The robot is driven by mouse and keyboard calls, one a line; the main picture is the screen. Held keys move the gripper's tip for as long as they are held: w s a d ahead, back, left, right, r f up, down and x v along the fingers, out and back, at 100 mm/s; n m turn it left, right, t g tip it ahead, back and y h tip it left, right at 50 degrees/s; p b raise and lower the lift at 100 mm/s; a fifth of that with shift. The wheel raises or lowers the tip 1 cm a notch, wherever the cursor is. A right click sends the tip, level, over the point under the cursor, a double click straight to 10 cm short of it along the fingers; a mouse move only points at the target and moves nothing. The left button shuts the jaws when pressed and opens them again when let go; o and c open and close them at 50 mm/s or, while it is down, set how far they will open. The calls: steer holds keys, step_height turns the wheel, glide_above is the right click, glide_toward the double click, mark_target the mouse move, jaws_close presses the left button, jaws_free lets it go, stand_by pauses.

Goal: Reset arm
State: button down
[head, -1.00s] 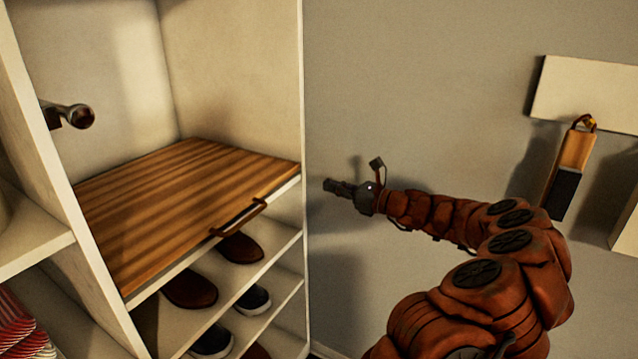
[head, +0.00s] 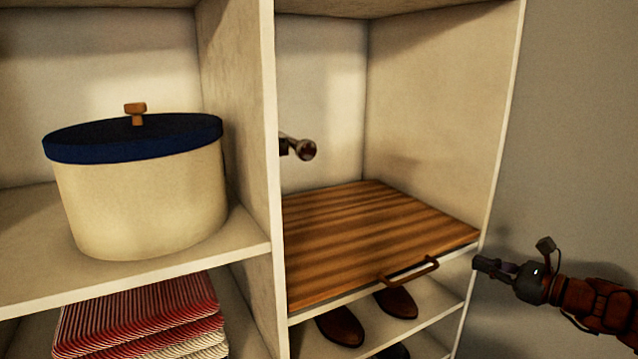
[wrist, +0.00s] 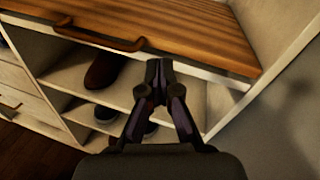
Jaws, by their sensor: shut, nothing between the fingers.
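My gripper (head: 484,264) is at the right of the head view, just right of the shelf unit's right side panel. In the wrist view my gripper (wrist: 159,68) has its fingertips together, with nothing held between them. It points toward the shelf unit, below the front edge of the wooden board (wrist: 190,30). My arm extends out of the head view at the lower right, so most of it is hidden.
The wooden pull-out board (head: 370,235) has a brown handle (head: 410,270). Shoes (head: 340,326) stand on shelves below. A cream box with a blue lid (head: 140,195) and folded striped cloths (head: 140,315) are at left. The grey wall (head: 580,130) is right.

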steer(key=s+a+n+g+y, duration=0.1)
steer(key=s+a+n+g, duration=0.2)
steer(key=a, duration=0.5)
steer(key=s+a+n+g+y, duration=0.1)
steer(key=s+a+n+g, duration=0.15)
steer(key=a+n, duration=0.4)
steer(key=s+a+f+n+g+h, duration=0.35)
steer(key=s+a+n+g, duration=0.35)
steer(key=s+a, duration=0.55)
steer(key=s+d+f+n+g+h, duration=0.1)
steer(key=s+d+f+n+h, duration=0.2)
steer(key=s, duration=0.4)
steer(key=s+d+f+n+g+h, duration=0.1)
steer(key=s+d+f+n+h, duration=0.15)
steer(key=s, duration=0.45)
steer(key=s+d+f+n+g+h, duration=0.1)
steer(key=s+d+f+n+h, duration=0.1)
steer(key=s+f+n+h, duration=0.3)
step_height(320, 180, up, 16)
steer(key=s+m+y+p, duration=0.1)
steer(key=p, duration=1.1)
steer(key=shift+d+m+t+p, duration=0.3)
steer(key=shift+d+t+p, duration=0.05)
steer(key=shift+p, duration=0.05)
